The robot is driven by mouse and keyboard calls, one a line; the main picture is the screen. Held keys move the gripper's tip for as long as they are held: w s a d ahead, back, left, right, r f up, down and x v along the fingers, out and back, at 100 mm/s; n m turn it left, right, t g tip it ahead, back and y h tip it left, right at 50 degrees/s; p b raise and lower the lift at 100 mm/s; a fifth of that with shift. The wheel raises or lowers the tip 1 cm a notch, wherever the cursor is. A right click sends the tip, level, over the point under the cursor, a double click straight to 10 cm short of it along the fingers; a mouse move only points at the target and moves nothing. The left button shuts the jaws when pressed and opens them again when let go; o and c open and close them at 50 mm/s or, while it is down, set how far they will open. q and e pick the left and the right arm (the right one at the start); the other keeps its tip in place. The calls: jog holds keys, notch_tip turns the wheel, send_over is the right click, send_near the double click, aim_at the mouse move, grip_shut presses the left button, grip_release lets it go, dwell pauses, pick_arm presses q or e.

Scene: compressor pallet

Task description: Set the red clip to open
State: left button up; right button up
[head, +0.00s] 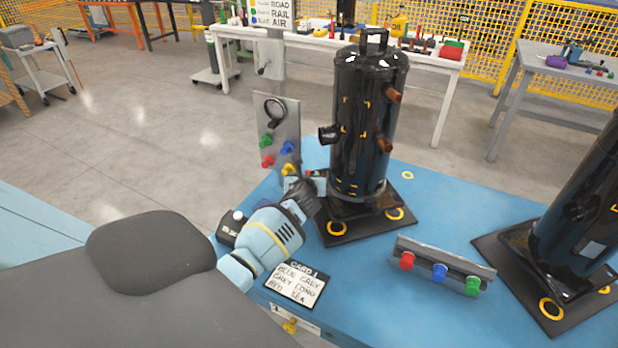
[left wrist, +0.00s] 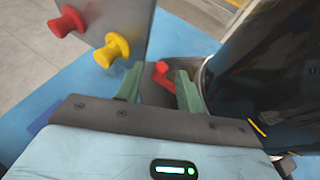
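The red clip (left wrist: 163,76) shows in the left wrist view as a small bent red piece on a dark base, low beside the black compressor (left wrist: 265,75). My left gripper (left wrist: 158,86) is open, with a pale green finger on each side of the clip and gaps visible. I cannot tell whether the fingertips touch it. In the head view my left gripper (head: 312,190) is at the lower left of the standing compressor (head: 362,120), and its hand partly hides the clip area. My right gripper is not in view.
An upright grey panel (head: 289,112) with coloured knobs stands close left of the gripper. Its red knob (left wrist: 68,21) and yellow knob (left wrist: 111,50) are near the fingers. A knob bar (head: 442,265), a text card (head: 296,284) and a second compressor (head: 580,215) are on the blue pallet (head: 400,320).

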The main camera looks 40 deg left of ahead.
pick_arm(q)
jog(key=shift+w, duration=0.1)
grip_shut()
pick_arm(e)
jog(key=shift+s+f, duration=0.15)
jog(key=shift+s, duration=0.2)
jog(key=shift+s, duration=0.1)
pick_arm(q)
jog(key=shift+r+y, duration=0.1)
jog(key=shift+y, duration=0.2)
jog(key=d+n+g+y, duration=0.1)
jog(key=n+g, duration=0.1)
jog(key=s+n+g+y, duration=0.1)
jog(key=n+g+y, duration=0.1)
jog(key=s+d+n+g+y, duration=0.1)
jog(key=n+g, duration=0.1)
jog(key=n, duration=0.1)
jog(key=shift+d+g+b, duration=0.3)
jog(key=shift+g, duration=0.1)
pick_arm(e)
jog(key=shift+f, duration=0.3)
pick_arm(q)
jog(key=shift+y, duration=0.3)
